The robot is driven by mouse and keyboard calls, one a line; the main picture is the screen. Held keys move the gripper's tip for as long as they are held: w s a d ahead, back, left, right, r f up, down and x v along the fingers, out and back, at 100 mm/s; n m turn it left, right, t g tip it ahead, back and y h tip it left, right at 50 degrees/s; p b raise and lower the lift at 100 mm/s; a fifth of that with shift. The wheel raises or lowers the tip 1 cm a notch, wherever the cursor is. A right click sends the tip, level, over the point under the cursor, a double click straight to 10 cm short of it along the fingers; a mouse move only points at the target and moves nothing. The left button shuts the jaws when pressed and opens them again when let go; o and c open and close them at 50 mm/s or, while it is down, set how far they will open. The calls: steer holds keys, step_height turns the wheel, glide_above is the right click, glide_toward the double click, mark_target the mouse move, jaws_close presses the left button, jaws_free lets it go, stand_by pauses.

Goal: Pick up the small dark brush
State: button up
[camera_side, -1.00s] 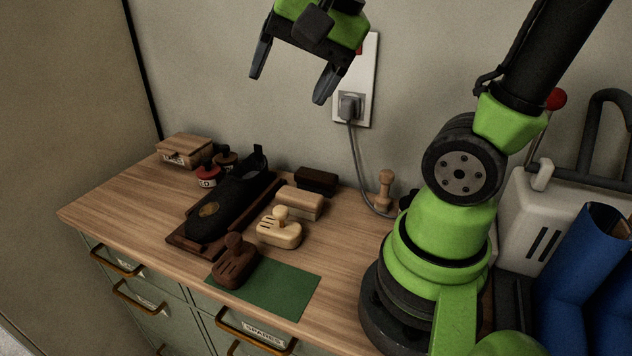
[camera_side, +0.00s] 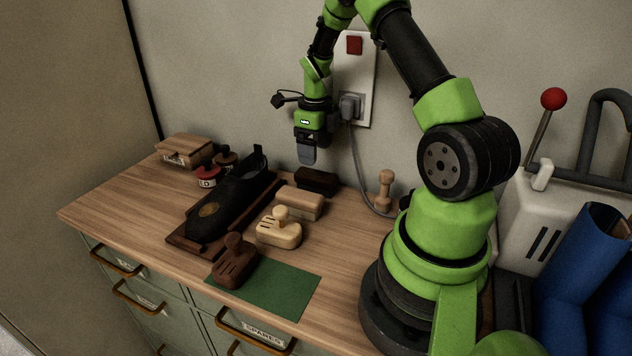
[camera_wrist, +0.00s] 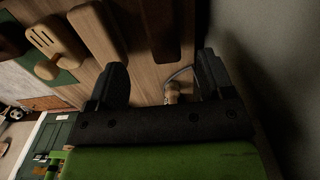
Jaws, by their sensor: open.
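The small dark brush (camera_side: 317,181) lies on the wooden bench top near the wall, behind a light wooden block-shaped brush (camera_side: 303,202). In the wrist view the dark brush (camera_wrist: 160,30) shows as a long dark block beyond and between my fingers. My gripper (camera_side: 307,158) points down just above the dark brush in the side view, apart from it. In the wrist view my gripper (camera_wrist: 161,72) is open, with nothing between its fingers. The side view shows the fingers edge-on, one hiding the other.
A light knobbed stamp-like piece (camera_side: 279,230) and a dark knobbed one (camera_side: 235,264) stand nearer the front by a green mat (camera_side: 285,293). A black shoe-like object (camera_side: 225,208) lies left. A wooden peg (camera_side: 384,190) and a plug cable (camera_side: 358,165) are to the right.

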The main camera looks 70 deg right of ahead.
mark_target(316, 173)
steer(key=f, duration=0.7)
steer(key=shift+d+f, duration=0.2)
steer(key=shift+f, duration=0.05)
steer(key=c, duration=1)
